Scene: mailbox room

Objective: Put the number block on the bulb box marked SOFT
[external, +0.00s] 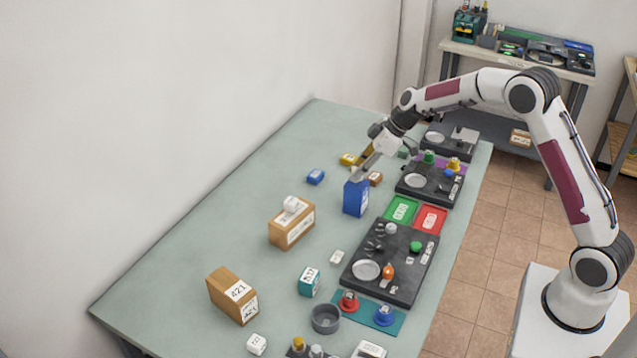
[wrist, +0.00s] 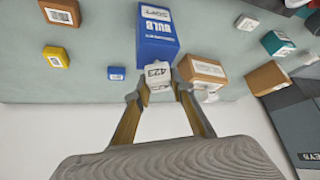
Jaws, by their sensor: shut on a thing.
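The number block (wrist: 157,75), white and marked 423, is held between the fingertips of my gripper (wrist: 157,92). The blue bulb box (wrist: 157,30) shows BULB and SOFT lettering in the wrist view, directly beyond the block. In the external view the blue box (external: 355,199) stands upright on the table, and my gripper (external: 361,173) is tilted down at its top. The block is hard to make out there. I cannot tell whether the block touches the box.
A cardboard box (external: 291,226) with a white item on top stands to the left, and a box marked 421 (external: 233,295) nearer the front. Small blue (external: 315,177) and yellow (external: 348,159) blocks lie behind. Green (external: 401,209) and red (external: 431,219) trays lie to the right.

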